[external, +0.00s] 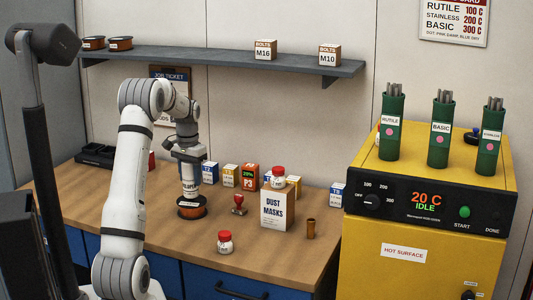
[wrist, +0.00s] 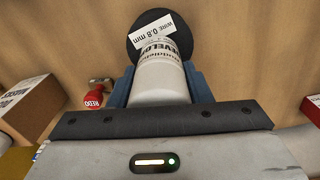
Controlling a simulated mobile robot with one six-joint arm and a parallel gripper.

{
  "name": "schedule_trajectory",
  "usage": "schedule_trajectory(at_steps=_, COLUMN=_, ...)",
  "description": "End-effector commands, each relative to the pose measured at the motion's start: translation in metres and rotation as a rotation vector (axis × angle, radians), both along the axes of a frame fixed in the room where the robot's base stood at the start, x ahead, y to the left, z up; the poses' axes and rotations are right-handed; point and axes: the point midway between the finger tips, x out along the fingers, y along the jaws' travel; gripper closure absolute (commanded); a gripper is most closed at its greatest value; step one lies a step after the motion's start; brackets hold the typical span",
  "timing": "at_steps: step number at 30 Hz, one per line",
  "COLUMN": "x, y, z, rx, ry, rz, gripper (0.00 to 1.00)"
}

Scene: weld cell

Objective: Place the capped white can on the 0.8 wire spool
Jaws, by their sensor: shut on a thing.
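My gripper (external: 187,163) points down and is shut around a white can (external: 189,186) with dark lettering, above the wood bench. In the wrist view the can (wrist: 162,78) is between the two blue-grey fingers (wrist: 158,88), its far end over the dark wire spool (wrist: 140,20). The spool's white label reads "wire 0.8 mm". In the external view this spool (external: 191,210) lies flat on the bench directly below the can. The can looks upright and its lower end is at the spool's top; I cannot tell whether they touch. The can's cap is hidden by my gripper.
A red stamp (external: 239,204) stands right of the spool. Small boxes (external: 229,176) stand behind. A shelf (external: 210,62) hangs above.

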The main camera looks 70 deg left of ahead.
Motion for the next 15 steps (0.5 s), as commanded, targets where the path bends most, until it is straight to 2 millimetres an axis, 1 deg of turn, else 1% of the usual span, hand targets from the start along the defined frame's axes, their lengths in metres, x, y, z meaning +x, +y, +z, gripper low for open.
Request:
schedule_trajectory(at_steps=1, x=0.000, y=0.000, z=-0.007, rx=-0.003, ry=0.002, rz=0.000, gripper=0.83)
schedule_trajectory(at_steps=3, x=0.000, y=0.000, z=-0.014, rx=-0.001, ry=0.000, rz=0.000, gripper=0.83)
schedule_trajectory(at_steps=10, x=0.000, y=0.000, z=-0.015, rx=0.000, ry=0.000, rz=0.000, gripper=0.83)
schedule_trajectory(at_steps=14, x=0.000, y=0.000, z=-0.019, rx=0.000, ry=0.000, rz=0.000, gripper=0.83)
schedule_trajectory(at_steps=15, x=0.000, y=0.000, z=-0.018, rx=0.000, ry=0.000, rz=0.000, gripper=0.52)
